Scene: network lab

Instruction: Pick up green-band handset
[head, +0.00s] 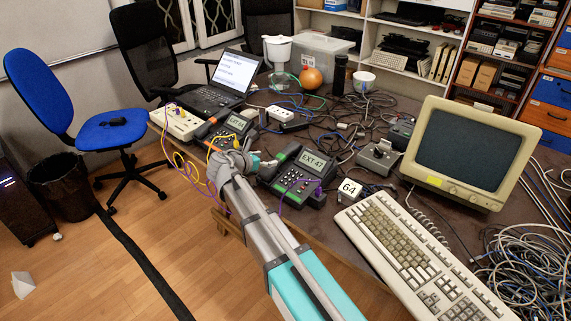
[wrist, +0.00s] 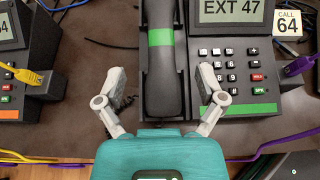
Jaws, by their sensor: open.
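The green-band handset (wrist: 161,60) is black with a green band around its middle. It rests lengthwise on the left side of the EXT 47 phone (wrist: 238,52), which has a grey screen and keypad. My gripper (wrist: 162,84) is open, with one finger on each side of the handset's lower part in the wrist view and a gap on both sides. Whether the fingers reach down to its height I cannot tell. In the head view the EXT 47 phone (head: 305,185) stands near the table edge, and my gripper (head: 236,160) is just left of it.
Another phone (wrist: 25,55) with a yellow cable stands to the left. A white 64 sign (head: 349,189) stands right of the EXT 47 phone. Purple cables run along the front edge. A keyboard (head: 415,255), a monitor (head: 470,150) and tangled cables crowd the table's right side.

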